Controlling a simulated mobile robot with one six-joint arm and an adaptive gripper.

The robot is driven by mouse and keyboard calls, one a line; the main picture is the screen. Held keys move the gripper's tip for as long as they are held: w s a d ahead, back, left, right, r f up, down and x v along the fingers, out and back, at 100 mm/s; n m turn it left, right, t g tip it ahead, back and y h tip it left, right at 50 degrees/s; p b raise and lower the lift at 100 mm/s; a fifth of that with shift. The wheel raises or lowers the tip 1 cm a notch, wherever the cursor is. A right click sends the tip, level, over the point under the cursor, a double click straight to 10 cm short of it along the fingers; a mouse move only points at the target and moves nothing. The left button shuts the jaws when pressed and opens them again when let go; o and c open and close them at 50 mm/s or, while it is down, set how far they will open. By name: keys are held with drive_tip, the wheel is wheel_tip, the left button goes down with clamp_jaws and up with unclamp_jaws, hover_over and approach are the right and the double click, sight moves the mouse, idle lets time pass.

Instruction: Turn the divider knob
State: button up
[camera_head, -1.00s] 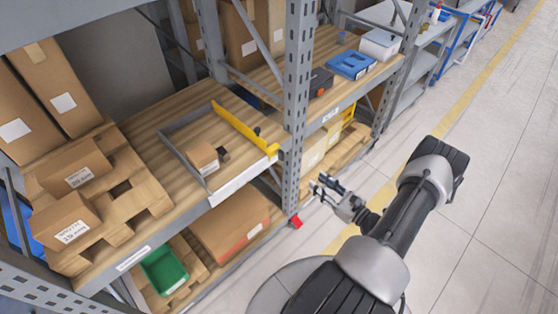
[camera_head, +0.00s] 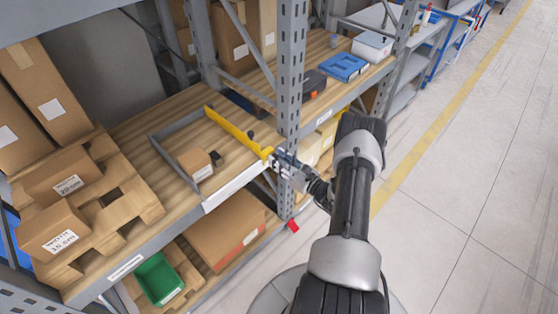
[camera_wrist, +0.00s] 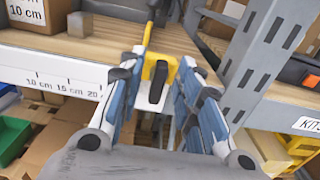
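The yellow divider (camera_head: 232,130) stands across the wooden shelf, with its front end at the shelf's front edge. In the wrist view, a black elongated knob (camera_wrist: 157,82) stands upright on the divider's yellow front plate (camera_wrist: 158,62). My gripper (camera_wrist: 163,62) is open, with one blue-grey finger on each side of the knob. Gaps show between the fingers and the knob. In the head view, my gripper (camera_head: 276,158) is at the divider's front end, and the front knob cannot be made out there.
A grey upright post (camera_head: 290,100) stands close to the right of my gripper. A white scale strip (camera_wrist: 60,85) with centimetre marks runs along the shelf front. A small carton (camera_head: 197,164) lies left of the divider. The floor (camera_head: 450,200) at right is clear.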

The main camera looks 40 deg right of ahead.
drive_tip(key=shift+w, duration=0.3)
drive_tip(key=shift+c, duration=0.4)
clamp_jaws()
